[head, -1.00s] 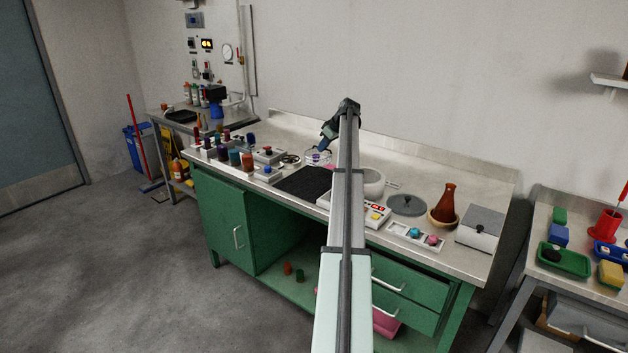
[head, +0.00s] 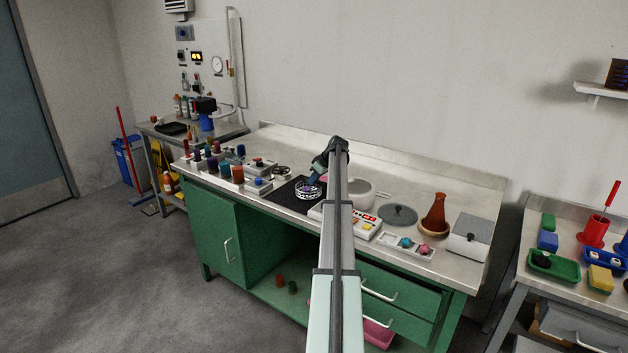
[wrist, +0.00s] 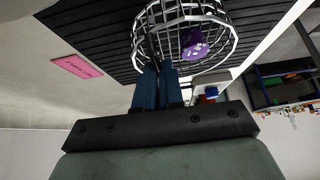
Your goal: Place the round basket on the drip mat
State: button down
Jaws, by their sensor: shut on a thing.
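The round basket (head: 309,189) is a pale wire basket over the right part of the black drip mat (head: 284,196) in the head view. In the wrist view the basket (wrist: 187,27) has a purple spotted object (wrist: 195,44) in it, with the ridged drip mat (wrist: 92,38) behind. My gripper (head: 319,176) is at the basket's rim. Its blue fingers (wrist: 157,74) are shut on the wire rim in the wrist view. I cannot tell whether the basket's bottom touches the mat.
A pink label (wrist: 78,66) lies beside the mat. The mat's left part is bare.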

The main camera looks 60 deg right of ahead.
jog(key=shift+f, duration=0.1)
jog(key=c, duration=1.3)
grip_release()
jog(key=shift+o, duration=0.2)
jog(key=v, duration=1.2)
